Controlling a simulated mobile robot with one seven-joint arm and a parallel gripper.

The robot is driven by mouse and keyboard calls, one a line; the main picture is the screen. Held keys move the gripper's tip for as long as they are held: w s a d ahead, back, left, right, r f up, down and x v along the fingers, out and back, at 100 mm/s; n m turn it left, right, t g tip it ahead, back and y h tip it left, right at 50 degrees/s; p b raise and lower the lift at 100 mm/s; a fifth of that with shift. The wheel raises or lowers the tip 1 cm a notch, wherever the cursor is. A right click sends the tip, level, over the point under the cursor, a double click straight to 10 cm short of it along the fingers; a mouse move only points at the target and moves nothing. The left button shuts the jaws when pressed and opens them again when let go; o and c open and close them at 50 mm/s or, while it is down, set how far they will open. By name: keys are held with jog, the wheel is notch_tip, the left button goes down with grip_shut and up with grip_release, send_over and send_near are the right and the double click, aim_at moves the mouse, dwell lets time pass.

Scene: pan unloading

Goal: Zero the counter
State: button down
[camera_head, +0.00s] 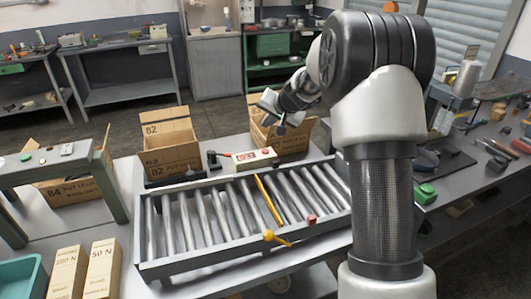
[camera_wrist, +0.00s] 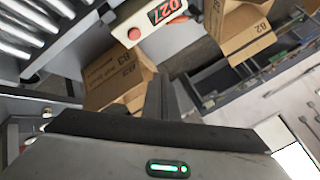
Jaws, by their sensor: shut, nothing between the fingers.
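The counter is a pale box (camera_head: 232,165) with a red digit display, standing behind the roller conveyor. In the wrist view the counter (camera_wrist: 151,42) shows at the top, with red digits reading 027 and a round red button (camera_wrist: 134,33) on its face. My gripper (camera_head: 279,129) is above and to the right of the counter in the head view, near an open cardboard box. In the wrist view my gripper (camera_wrist: 160,82) is shut and empty, its dark fingers below the counter in the picture. The fingers are apart from the button.
A roller conveyor (camera_head: 185,222) with a yellow bar lies in front of the counter. Open cardboard boxes stand to its left (camera_head: 172,160) and right (camera_head: 293,142). A grey stand (camera_head: 50,165) and marked blocks (camera_head: 102,268) are at the left. A bench with tools is at the right.

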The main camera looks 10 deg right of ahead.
jog(key=b, duration=0.5)
send_over(266, 151)
jog(key=f, duration=0.6)
jog(key=shift+s+d+f, duration=0.15)
jog(key=shift+s+f, duration=0.2)
jog(key=shift+s, duration=0.05)
jog(key=shift+f, duration=0.35)
jog(key=shift+f+b, duration=0.1)
jog(key=shift+b, duration=0.25)
dwell(0.4)
jog(key=shift+f+b, duration=0.35)
jog(key=shift+b, duration=0.15)
jog(key=shift+f+b, duration=0.45)
jog(key=shift+b, duration=0.1)
dwell(0.5)
jog(key=shift+r, duration=0.15)
jog(key=shift+r+p, duration=0.55)
jog(key=shift+r, duration=0.15)
jog(key=shift+r, duration=0.1)
